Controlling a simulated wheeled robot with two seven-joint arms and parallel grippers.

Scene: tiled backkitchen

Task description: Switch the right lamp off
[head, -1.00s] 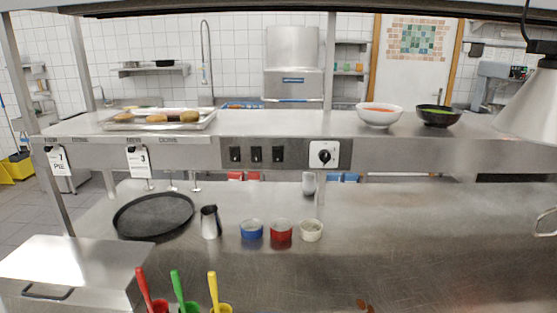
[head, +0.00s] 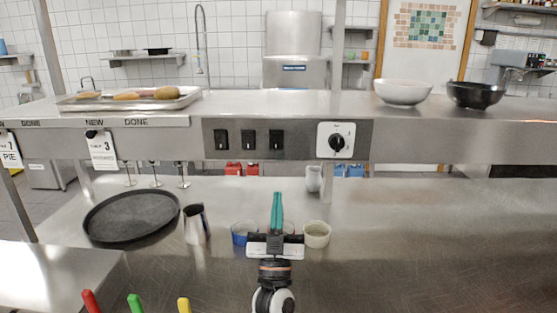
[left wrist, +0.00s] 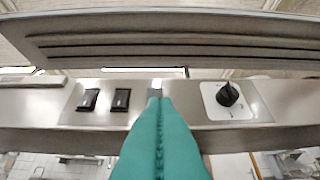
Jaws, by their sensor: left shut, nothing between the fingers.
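Three black rocker switches sit in a row on the steel shelf front: a left switch (head: 221,139), a middle switch (head: 248,139) and a right switch (head: 276,139). My left gripper (head: 277,197) has teal fingers, shut and empty, pointing up below the right switch in the head view. In the left wrist view its fingers (left wrist: 158,100) point at the panel. Two switches (left wrist: 88,100) (left wrist: 121,99) show left of them; the third is hidden there. No lamp can be clearly made out now. My right gripper is not in view.
A black dial on a white plate (head: 336,140) is right of the switches. Above are a tray of bread (head: 130,103), a white bowl (head: 403,92) and a black bowl (head: 475,94). Below are a round black tray (head: 131,216), a metal jug (head: 196,225) and small cups.

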